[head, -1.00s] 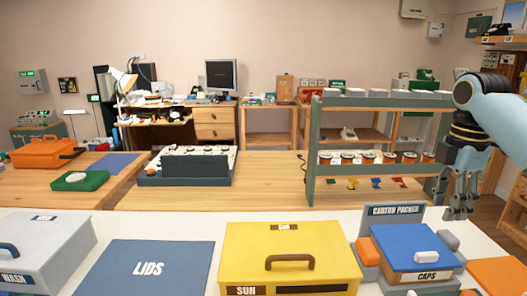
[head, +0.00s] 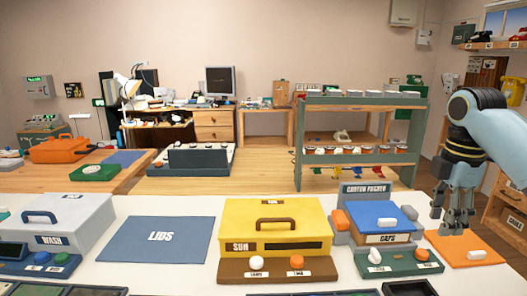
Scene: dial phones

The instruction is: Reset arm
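My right arm comes in from the right in the head view. Its gripper (head: 453,226) hangs pointing down, with its fingers apart and nothing seen between them. My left gripper is not in view.
The white table holds a grey WASH box (head: 62,222), a blue LIDS mat (head: 156,240) and a yellow SUN box (head: 275,228) with a button panel (head: 277,270). A green rack (head: 360,101) stands behind.

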